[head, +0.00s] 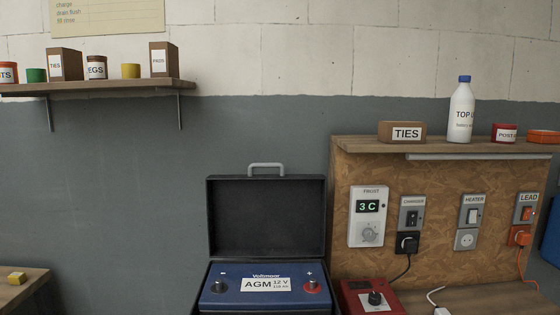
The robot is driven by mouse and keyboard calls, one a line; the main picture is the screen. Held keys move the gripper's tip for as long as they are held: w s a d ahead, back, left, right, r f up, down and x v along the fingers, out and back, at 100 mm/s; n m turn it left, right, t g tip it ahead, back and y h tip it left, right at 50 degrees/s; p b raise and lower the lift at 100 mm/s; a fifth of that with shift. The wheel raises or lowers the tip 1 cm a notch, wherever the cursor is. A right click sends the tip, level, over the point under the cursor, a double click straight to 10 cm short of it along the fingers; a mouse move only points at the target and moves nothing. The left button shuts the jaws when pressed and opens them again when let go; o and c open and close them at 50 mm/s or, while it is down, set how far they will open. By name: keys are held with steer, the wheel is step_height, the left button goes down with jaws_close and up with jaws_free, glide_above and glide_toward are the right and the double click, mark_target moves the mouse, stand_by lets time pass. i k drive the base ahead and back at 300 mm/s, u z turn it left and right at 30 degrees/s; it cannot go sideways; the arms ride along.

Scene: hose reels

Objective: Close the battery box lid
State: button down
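The battery box lid (266,217) is a dark panel with a grey handle (266,169) on its top edge. It stands open and upright behind a blue battery (231,287) labelled AGM 12 V. The battery sits in the box, and its top shows, with a red terminal (311,286) on the right. The lower part of the box is cut off by the bottom edge of the picture. My gripper is not in the head view.
A red device with a black knob (375,298) stands right of the battery. Behind it rises a chipboard panel (430,190) with switches and sockets, topped by a shelf with a white bottle (461,112). A wall shelf (100,87) hangs upper left. Space left of the lid is clear.

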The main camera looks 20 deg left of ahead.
mark_target(250, 215)
steer(key=u, duration=1.15)
